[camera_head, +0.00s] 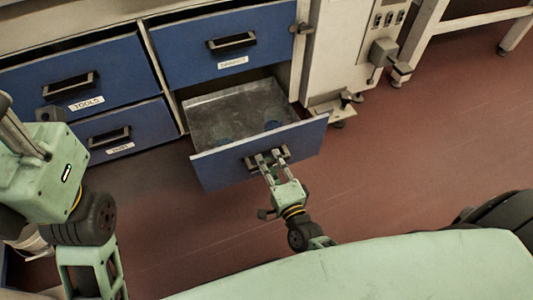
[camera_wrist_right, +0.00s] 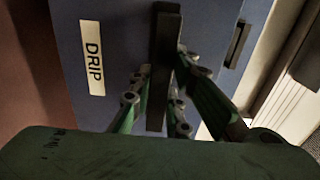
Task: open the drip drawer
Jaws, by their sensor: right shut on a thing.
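The drip drawer (camera_head: 259,154) is the lower right blue drawer in the head view. It stands well out from the cabinet, and its grey metal inside shows. Its label reads DRIP in the right wrist view (camera_wrist_right: 92,58). My right gripper (camera_head: 268,158) is shut on the dark drawer handle (camera_wrist_right: 164,68), with fingers on both sides of the bar. My left gripper (camera_head: 24,112) is at the left edge of the head view, away from the drawer. Its fingers are partly cut off, so its opening cannot be told.
Closed blue drawers sit around it: one labelled TOOLS (camera_head: 75,80), one below (camera_head: 125,133), and one above (camera_head: 232,46). A pale machine (camera_head: 345,50) with switches stands to the right of the cabinet. The red-brown floor (camera_head: 410,160) is clear right of the drawer.

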